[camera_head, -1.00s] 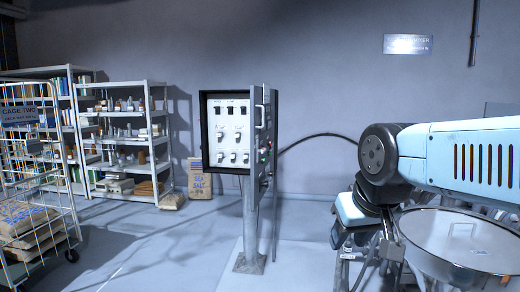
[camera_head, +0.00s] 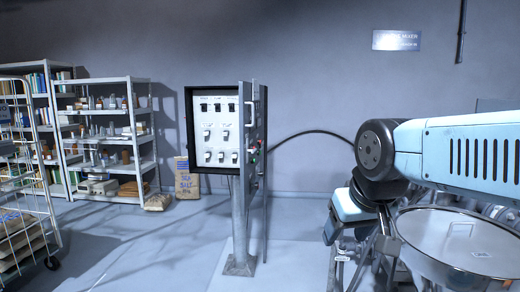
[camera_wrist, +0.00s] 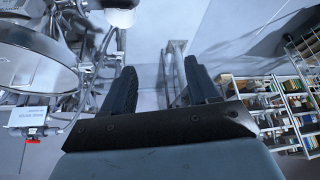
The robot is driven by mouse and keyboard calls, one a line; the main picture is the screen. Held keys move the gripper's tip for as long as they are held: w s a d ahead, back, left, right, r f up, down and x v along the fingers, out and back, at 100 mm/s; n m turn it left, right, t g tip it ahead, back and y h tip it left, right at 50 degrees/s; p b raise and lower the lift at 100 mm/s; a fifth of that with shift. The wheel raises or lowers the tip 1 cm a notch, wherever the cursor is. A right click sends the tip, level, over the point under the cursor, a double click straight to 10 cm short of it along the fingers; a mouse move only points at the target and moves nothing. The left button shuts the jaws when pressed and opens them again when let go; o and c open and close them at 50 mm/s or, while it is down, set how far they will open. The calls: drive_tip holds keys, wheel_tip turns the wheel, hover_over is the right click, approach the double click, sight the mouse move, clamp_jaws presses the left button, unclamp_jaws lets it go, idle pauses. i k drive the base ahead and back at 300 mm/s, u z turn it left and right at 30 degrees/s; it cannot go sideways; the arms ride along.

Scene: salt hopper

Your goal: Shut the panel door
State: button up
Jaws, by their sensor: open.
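The control panel box (camera_head: 188,134) stands on a post (camera_head: 239,222) in the middle of the head view. Its inner face with several switches shows on the left. The panel door (camera_head: 246,150) stands open, swung out toward me and seen nearly edge-on, with a pale handle (camera_head: 250,112) near its top. My gripper (camera_wrist: 160,72) is open and empty in the wrist view, its two dark fingers apart. In the head view my arm is at the right, well apart from the door, and I cannot make out the fingers there.
A round metal vessel (camera_head: 470,241) stands at the right, below my arm. Shelves (camera_head: 140,138) and a wire cage trolley (camera_head: 50,215) are at the left. A salt sack (camera_head: 186,184) leans on the wall. The floor before the post is clear.

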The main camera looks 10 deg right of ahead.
sight(251, 95)
drive_tip(key=u, duration=0.4)
drive_tip(key=i, duration=1.05)
drive_tip(key=z, duration=0.3)
